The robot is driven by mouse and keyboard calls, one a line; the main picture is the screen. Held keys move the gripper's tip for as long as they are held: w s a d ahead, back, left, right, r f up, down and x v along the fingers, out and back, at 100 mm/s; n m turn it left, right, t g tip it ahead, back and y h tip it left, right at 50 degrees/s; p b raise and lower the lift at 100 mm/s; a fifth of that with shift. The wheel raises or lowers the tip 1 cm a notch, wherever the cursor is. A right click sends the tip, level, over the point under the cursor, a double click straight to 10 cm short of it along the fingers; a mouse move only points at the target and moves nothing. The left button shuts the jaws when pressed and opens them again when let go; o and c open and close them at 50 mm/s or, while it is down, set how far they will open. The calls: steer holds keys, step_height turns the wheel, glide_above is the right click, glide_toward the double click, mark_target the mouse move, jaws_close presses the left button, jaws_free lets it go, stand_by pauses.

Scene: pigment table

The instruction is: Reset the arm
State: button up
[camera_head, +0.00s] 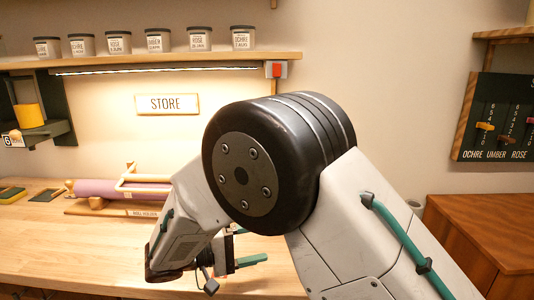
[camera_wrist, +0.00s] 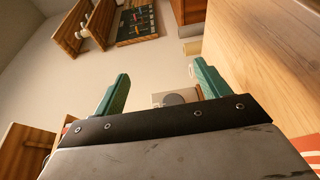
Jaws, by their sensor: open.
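My arm rises large in the middle of the head view and bends down to the left. My gripper (camera_head: 250,247) hangs over the wooden table (camera_head: 75,255), its green fingers partly hidden behind my arm. In the wrist view my gripper (camera_wrist: 160,72) shows its two green fingers wide apart with nothing held between them. A pale object with a grey round part (camera_wrist: 172,99) lies beyond the gap; I cannot tell what it is.
A shelf (camera_head: 180,58) with several labelled jars runs along the wall above a STORE sign (camera_head: 167,104). A purple roll (camera_head: 110,190) lies at the table's back left. A slider board (camera_head: 497,125) hangs at right above a wooden cabinet (camera_head: 480,240). The table's front left is clear.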

steer(key=s+d+r+m+g+y, duration=0.1)
steer(key=s+d+r+g+y, duration=0.15)
steer(key=d, duration=0.45)
steer(key=s+d+r+g+y, duration=0.2)
steer(key=d+r, duration=0.2)
steer(key=d, duration=0.3)
steer(key=s+d+r+m+g+y, duration=0.1)
steer(key=s+d+r+g+y, duration=0.1)
steer(key=d+r+g, duration=0.3)
steer(key=s+d+t+y, duration=0.1)
steer(key=s+d+y, duration=0.2)
steer(key=s, duration=0.3)
steer(key=s+d+m+t+y, duration=0.1)
steer(key=s+d+t+y, duration=0.1)
steer(key=s, duration=0.5)
steer(key=s+d+m+t+y, duration=0.1)
steer(key=s+d+t+y, duration=0.1)
steer(key=s+d+y, duration=0.3)
steer(key=shift+s+f, duration=0.4)
steer(key=shift+s, duration=0.35)
